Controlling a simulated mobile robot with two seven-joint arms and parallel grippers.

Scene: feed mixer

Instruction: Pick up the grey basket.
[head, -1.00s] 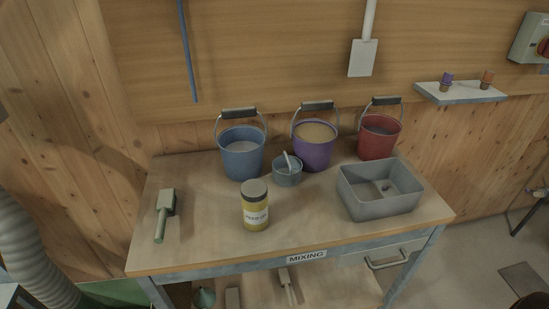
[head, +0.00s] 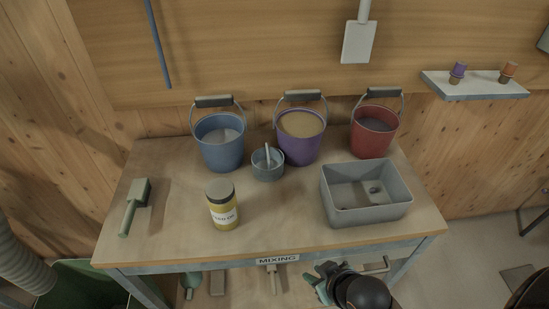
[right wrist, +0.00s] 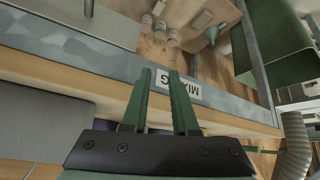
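The grey basket (head: 366,214) is an open rectangular bin standing upright at the right front of the table. Its inside looks empty apart from a small dark mark on the floor of it. A grey surface at lower left there looks like the basket's side (right wrist: 45,125). My left gripper is not in view.
Blue (head: 219,152), purple (head: 299,150) and red (head: 372,143) buckets stand behind, with a small blue pot (head: 267,172) between. Table middle is clear.

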